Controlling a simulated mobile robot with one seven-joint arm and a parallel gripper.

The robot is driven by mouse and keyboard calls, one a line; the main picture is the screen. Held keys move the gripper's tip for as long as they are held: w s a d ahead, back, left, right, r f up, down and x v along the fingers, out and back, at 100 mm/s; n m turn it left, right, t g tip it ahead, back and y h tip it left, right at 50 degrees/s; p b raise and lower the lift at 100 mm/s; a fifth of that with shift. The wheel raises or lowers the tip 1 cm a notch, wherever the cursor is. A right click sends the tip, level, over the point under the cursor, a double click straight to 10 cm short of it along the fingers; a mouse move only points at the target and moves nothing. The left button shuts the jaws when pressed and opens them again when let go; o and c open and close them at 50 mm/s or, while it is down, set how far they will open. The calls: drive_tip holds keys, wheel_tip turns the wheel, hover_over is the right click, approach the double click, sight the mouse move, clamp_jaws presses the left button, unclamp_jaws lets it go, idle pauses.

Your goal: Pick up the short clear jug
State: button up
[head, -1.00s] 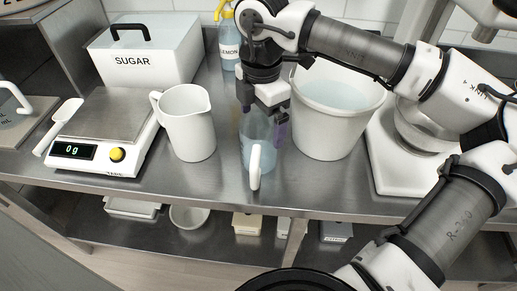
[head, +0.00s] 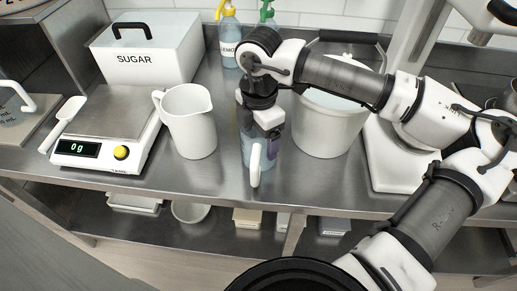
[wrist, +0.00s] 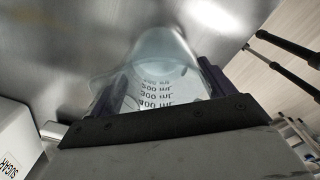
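The short clear jug (head: 247,155) stands upright on the steel counter near its front edge, its white handle (head: 255,165) facing the front. In the wrist view the clear jug (wrist: 155,75) shows dark mL marks on its wall. My gripper (head: 263,140) points down at the jug, its upper part hiding much of the jug's top. In the wrist view my gripper's purple fingers (wrist: 160,85) are spread apart, one at each side of the jug. I cannot tell whether they touch it.
A white pitcher (head: 189,122) stands close on the left, beside a scale (head: 110,125) reading 0 g. A white bucket (head: 327,130) stands close on the right. Behind are a sugar bin (head: 150,59) and a lemon bottle (head: 229,35). A lower shelf holds several containers.

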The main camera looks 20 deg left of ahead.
drive_tip(key=c, duration=0.3)
wheel_tip(320, 180, up, 10)
drive_tip(key=shift+r+b, duration=0.1)
drive_tip(key=shift+b, duration=1.15)
drive_tip(key=o, duration=0.5)
drive_tip(key=c, duration=0.7)
drive_tip(key=shift+c, duration=0.3)
